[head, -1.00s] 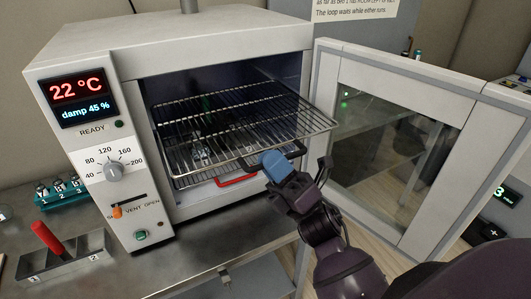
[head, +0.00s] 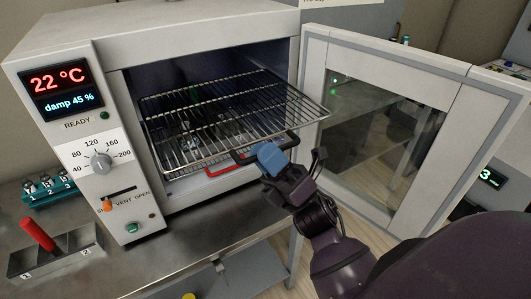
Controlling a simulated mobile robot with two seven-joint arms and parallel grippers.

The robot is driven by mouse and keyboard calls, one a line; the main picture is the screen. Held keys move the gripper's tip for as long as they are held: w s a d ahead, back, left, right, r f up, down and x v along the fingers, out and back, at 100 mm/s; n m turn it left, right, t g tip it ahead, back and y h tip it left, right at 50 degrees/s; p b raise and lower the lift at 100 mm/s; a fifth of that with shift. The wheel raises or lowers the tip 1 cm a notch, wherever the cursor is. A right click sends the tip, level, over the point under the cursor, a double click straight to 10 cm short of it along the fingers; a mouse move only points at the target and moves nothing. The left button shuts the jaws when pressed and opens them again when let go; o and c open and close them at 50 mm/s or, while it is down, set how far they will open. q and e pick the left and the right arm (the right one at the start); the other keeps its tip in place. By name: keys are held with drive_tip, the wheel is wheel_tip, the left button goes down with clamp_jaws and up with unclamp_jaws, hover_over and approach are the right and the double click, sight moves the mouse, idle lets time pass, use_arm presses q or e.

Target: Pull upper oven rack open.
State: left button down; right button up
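The oven (head: 200,32) stands with its door (head: 385,120) swung open to the right. The upper rack (head: 225,112), a wire grid, sticks out of the chamber, its front right corner in front of the door. A black handle (head: 288,138) and a red handle (head: 222,168) show at the front below the grid; which rack each belongs to is unclear. My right gripper (head: 294,158) is just in front of the black handle. Its blue-tipped finger and dark finger stand apart, with nothing seen between them. Contact with the handle cannot be told. My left gripper is out of view.
The oven stands on a metal bench (head: 190,240). At left are a teal vial rack (head: 48,192) and a grey block with a red-handled piece (head: 38,235). The open door stands close to the right of my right gripper.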

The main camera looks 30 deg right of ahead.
drive_tip(key=b+v, duration=0.2)
drive_tip(key=v, duration=0.8)
drive_tip(key=shift+f+b, duration=0.3)
drive_tip(key=shift+b, duration=0.1)
drive_tip(key=shift+s+d, duration=0.1)
drive_tip(key=shift+s, duration=0.05)
